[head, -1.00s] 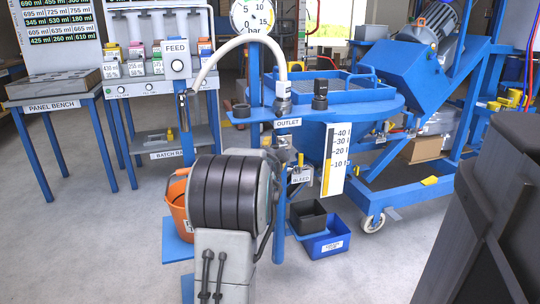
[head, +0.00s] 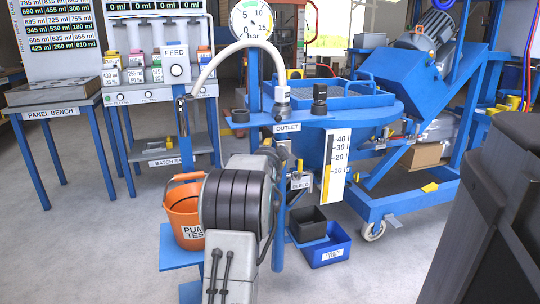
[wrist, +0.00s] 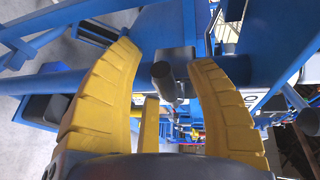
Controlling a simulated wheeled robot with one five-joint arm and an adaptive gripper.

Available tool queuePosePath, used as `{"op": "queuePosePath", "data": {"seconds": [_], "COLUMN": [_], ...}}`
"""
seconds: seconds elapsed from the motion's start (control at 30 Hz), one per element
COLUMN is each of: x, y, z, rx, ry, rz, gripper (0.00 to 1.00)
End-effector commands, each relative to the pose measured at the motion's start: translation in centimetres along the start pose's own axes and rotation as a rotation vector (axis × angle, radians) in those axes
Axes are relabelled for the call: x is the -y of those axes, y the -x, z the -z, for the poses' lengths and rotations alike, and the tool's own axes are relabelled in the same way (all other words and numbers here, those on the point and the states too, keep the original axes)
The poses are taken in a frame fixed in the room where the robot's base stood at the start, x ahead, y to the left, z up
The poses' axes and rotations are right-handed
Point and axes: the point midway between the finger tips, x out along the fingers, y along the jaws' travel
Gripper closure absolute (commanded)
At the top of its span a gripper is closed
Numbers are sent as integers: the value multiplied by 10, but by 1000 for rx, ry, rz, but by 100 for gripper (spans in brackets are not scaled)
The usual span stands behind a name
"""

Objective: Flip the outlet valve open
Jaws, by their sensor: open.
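In the wrist view, a dark round-ended grip (wrist: 163,75), likely the valve's handle, sits between the yellow fingers of my gripper (wrist: 162,58). The fingers are open, one on each side, with a gap visible to both. In the head view, my gripper (head: 268,144) is mostly hidden behind my arm, close to the valve.
The BLEED fitting (head: 299,181) is just below right of the outlet. An orange bucket (head: 184,214) stands on a blue step at left. Black (head: 307,223) and blue (head: 325,251) bins sit on the floor. A white level scale (head: 335,165) hangs at right.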

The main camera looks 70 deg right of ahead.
Motion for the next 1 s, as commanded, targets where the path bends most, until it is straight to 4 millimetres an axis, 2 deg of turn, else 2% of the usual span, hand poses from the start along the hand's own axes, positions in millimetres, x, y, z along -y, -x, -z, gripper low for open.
{"op": "queuePosePath", "data": {"seconds": [0.07,0.67,1.0], "x": [0,0,0], "y": [0,0,-2], "z": [0,0,0], "rx": [0,0,-1], "ry": [0,0,9], "rz": [0,1,6], "gripper": [47,100,100]}}
